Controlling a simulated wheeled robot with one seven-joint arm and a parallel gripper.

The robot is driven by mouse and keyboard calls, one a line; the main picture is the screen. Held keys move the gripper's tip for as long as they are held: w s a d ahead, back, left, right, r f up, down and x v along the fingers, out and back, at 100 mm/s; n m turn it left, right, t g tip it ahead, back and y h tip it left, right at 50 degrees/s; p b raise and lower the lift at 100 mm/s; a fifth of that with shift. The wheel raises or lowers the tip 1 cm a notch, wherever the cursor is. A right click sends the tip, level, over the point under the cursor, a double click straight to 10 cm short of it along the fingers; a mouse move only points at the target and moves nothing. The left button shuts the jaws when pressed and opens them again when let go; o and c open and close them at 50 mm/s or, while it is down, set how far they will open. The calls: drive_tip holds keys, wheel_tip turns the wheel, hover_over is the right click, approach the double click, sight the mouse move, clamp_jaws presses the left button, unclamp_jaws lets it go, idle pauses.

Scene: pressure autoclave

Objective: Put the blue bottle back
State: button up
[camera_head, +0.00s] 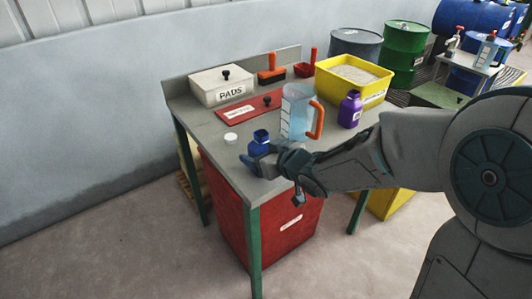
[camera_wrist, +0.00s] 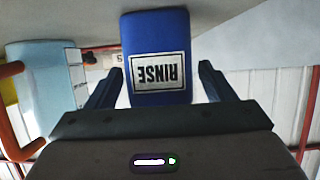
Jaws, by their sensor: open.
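The blue bottle (camera_head: 260,139) stands near the front left corner of the grey table (camera_head: 205,127). In the wrist view, which looks upside down, the blue bottle (camera_wrist: 156,35) carries a white label reading RINSE. My gripper (camera_head: 264,160) is at the bottle, low over the table corner. In the wrist view my gripper (camera_wrist: 158,82) is open, with one finger on each side of the bottle. Gaps show between the fingers and the bottle. The bottle's lower part is partly hidden by my gripper in the head view.
A clear jug (camera_head: 297,110) with an orange handle stands just right of the bottle. A purple bottle (camera_head: 350,109), yellow tray (camera_head: 375,87), PADS box (camera_head: 221,86) and red mat (camera_head: 257,107) occupy the table. Barrels stand behind.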

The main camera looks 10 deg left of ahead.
drive_tip(key=shift+r, duration=0.25)
drive_tip(key=p+v, duration=0.1)
drive_tip(key=v, duration=1.1)
drive_tip(key=w+d+f+m+h, duration=0.2)
drive_tip(key=d+m+h, duration=0.65)
drive_tip(key=d, duration=0.85)
drive_tip(key=s+d+f+g+h, duration=0.1)
drive_tip(key=s+d+g, duration=0.1)
drive_tip(key=s, duration=0.5)
drive_tip(key=s+d+f+m+g+h, duration=0.1)
drive_tip(key=s+d+f+g, duration=0.1)
drive_tip(key=s+g, duration=0.3)
drive_tip(key=shift+s+f, duration=0.3)
drive_tip(key=shift+s, duration=0.55)
